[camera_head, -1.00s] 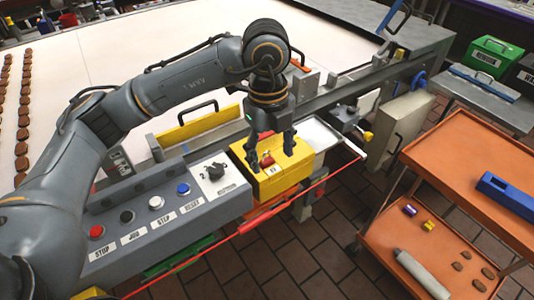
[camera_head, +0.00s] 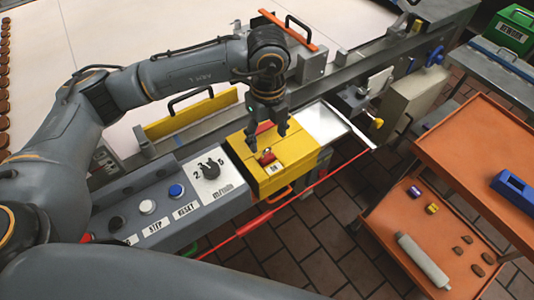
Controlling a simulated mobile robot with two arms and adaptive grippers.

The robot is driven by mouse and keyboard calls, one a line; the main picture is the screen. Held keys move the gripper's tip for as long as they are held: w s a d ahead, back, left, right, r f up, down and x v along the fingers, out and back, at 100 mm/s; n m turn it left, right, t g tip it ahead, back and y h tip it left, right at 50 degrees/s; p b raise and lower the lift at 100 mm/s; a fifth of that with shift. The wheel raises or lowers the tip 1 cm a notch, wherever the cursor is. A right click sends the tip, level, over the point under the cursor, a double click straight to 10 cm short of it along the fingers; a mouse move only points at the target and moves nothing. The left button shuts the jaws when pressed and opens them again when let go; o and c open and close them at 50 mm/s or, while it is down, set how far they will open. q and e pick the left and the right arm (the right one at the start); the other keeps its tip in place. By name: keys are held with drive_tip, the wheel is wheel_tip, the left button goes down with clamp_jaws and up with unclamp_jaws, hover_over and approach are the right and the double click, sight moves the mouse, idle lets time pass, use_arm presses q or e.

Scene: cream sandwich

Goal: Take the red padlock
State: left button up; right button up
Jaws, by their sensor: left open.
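The red padlock (camera_head: 267,157) is small and sits on the top face of the yellow box (camera_head: 246,158), beside a small white label. My left gripper (camera_head: 267,138) is just behind and above the padlock in the head view, fingers pointing down and apart. Nothing shows held between the fingers, and the padlock shows clear in front of them. Another red part (camera_head: 265,127) shows between the fingers; I cannot tell what it is. My right gripper is not in view.
A grey control panel (camera_head: 138,196) with buttons and a dial adjoins the yellow box on the left. A red cord (camera_head: 300,192) runs along the front. An orange cart (camera_head: 463,147) stands at the right. A large dark link of mine covers the bottom left.

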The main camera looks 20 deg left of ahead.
sight(267, 149)
use_arm(q)
wheel_tip(267, 149, down, 2)
drive_tip(key=shift+s+f+p, duration=0.15)
drive_tip(key=shift+f+p, duration=0.05)
drive_tip(key=shift+p, duration=0.65)
wheel_tip(267, 149, down, 2)
drive_tip(key=shift+s+f+p, duration=0.15)
drive_tip(key=shift+p, duration=0.2)
drive_tip(key=shift+f, duration=0.5)
drive_tip(key=shift+c, duration=0.2)
drive_tip(key=c, duration=1.3)
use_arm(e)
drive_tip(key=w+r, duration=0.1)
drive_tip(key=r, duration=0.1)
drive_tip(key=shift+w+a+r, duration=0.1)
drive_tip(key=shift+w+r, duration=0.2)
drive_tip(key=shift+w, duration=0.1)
